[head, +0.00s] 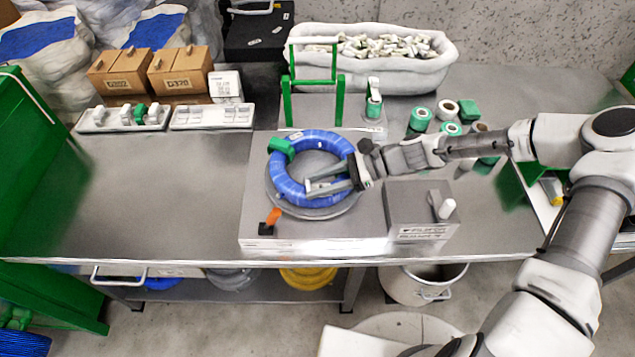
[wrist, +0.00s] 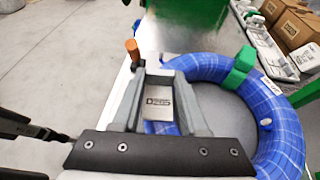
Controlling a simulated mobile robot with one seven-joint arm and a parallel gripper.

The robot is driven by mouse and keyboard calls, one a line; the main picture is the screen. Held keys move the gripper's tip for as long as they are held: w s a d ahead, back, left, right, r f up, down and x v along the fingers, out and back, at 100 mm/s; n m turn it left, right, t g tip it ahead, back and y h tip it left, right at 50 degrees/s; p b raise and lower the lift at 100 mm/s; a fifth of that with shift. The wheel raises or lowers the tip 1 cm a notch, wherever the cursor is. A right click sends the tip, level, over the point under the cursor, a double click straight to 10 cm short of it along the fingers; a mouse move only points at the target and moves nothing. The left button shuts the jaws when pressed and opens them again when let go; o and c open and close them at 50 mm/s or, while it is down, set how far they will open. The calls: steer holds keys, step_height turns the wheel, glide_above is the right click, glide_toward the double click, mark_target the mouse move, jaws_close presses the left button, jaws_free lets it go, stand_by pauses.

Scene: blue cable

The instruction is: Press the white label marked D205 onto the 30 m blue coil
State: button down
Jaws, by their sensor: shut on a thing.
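The blue coil (head: 333,143) lies on a round grey plate on the bench machine, with a green clip (head: 281,149) at its upper left. It also shows in the wrist view (wrist: 283,150). Blue coil shows just below the label between the fingers. I cannot tell whether the label touches the coil.
An orange-topped handle (head: 273,217) stands at the machine's front left, close to my fingertips. A grey box (head: 420,208) is at its right. A green frame (head: 313,90) stands behind, with tape rolls (head: 420,118) to the right. The bench (head: 150,200) to the left is clear.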

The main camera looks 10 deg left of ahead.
steer(key=shift+f, duration=0.2)
stand_by(0.6)
steer(key=shift+c, duration=1)
jaws_free()
steer(key=shift+r, duration=0.1)
steer(key=shift+r+p, duration=3.3)
steer(key=shift+r, duration=0.25)
steer(key=shift+d, duration=0.1)
